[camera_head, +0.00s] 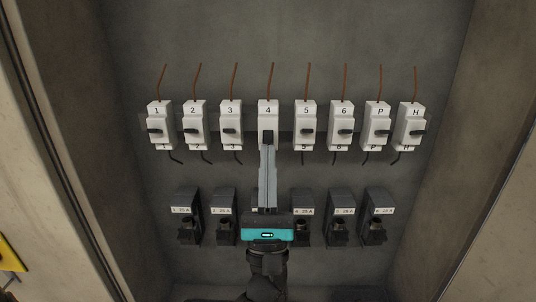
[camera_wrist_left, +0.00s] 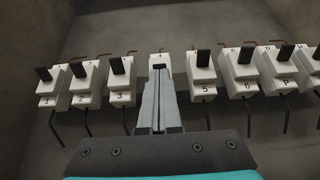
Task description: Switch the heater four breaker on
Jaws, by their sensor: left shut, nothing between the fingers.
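Breaker 4 (camera_head: 268,112) is a white switch in the middle of the upper row, with a "4" on its upper face. It also shows in the wrist view (camera_wrist_left: 155,62). My left gripper (camera_head: 267,143) reaches up from below, its fingers shut and empty. Its fingertips are at the front of breaker 4, at its dark lever (camera_wrist_left: 159,66). They cover the lower part of that breaker. I cannot tell whether the tips touch the lever. My right gripper is not in view.
Similar breakers stand close on both sides, including breaker 3 (camera_head: 231,115) and breaker 5 (camera_head: 306,115). Black units, such as one labelled unit (camera_head: 341,220), form a lower row. Cabinet walls (camera_head: 480,130) bound both sides. Brown wires rise above the breakers.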

